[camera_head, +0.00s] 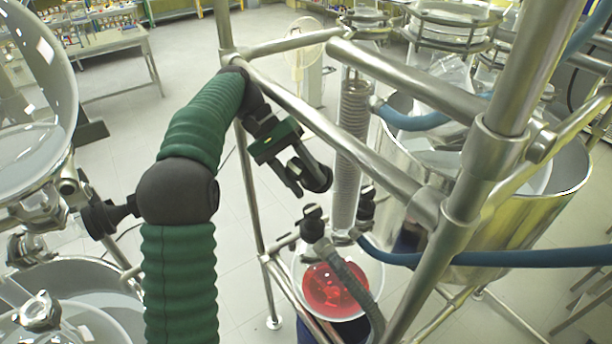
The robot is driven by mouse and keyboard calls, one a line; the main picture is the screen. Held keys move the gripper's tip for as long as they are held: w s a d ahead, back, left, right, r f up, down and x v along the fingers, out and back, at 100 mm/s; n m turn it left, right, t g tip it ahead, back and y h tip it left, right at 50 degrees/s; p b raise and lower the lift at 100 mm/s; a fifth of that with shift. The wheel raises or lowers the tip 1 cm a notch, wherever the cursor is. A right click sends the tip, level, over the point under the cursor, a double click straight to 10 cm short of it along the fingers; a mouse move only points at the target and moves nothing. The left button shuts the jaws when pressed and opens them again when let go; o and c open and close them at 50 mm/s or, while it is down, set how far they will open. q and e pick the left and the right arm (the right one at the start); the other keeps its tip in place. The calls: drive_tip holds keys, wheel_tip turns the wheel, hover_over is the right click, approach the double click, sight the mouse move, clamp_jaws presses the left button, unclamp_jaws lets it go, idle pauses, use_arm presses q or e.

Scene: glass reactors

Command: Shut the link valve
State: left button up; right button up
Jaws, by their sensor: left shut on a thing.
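My left gripper (306,182) hangs from the green-sleeved left arm, in the middle of the picture beside the coiled glass condenser. It is shut on a dark round knob (319,178); this may be the link valve's handle, but the fingers hide part of it and I cannot tell how it is turned. Two other black valve knobs show lower down, one at the left (312,224) and one at the right (366,199) of the condenser's foot. My right gripper is not in view.
Steel frame tubes (345,137) cross close to the left arm. The coiled condenser (353,130) stands behind them. A glass vessel with red liquid (336,290) is below. A large steel vessel (530,215) and blue hoses (480,259) are at the right; glass reactors (40,85) at the left.

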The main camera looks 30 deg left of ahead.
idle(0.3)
use_arm(q)
drive_tip(key=o, duration=1.4)
drive_tip(key=shift+a, duration=0.1)
drive_tip(key=shift+f, duration=0.1)
